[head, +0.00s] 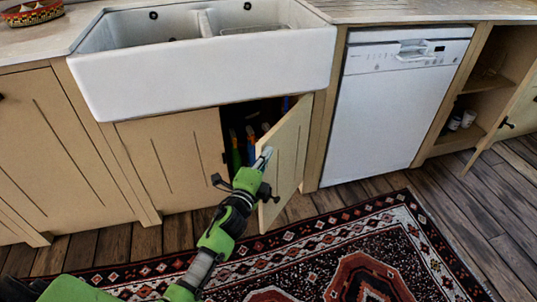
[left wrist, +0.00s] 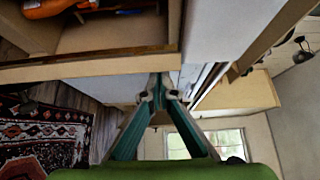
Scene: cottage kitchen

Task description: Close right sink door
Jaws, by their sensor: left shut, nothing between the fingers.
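The right sink door (head: 286,150) stands partly open below the white sink in the head view, hinged on its right side by the dishwasher. A dark knob (head: 276,198) shows low on its face. My left gripper (head: 264,157) is shut and empty, with its fingertips at the door's free edge. In the left wrist view the shut fingers (left wrist: 160,82) meet at the tip by a beige wooden edge (left wrist: 90,68). I cannot tell whether they touch it. My right gripper is not in view.
Bottles (head: 250,140) stand inside the open sink cabinet. The left sink door (head: 173,160) is shut. A white dishwasher (head: 395,105) stands to the right, and beyond it another cabinet door (head: 508,118) is open. A patterned rug (head: 320,250) lies on the wooden floor in front.

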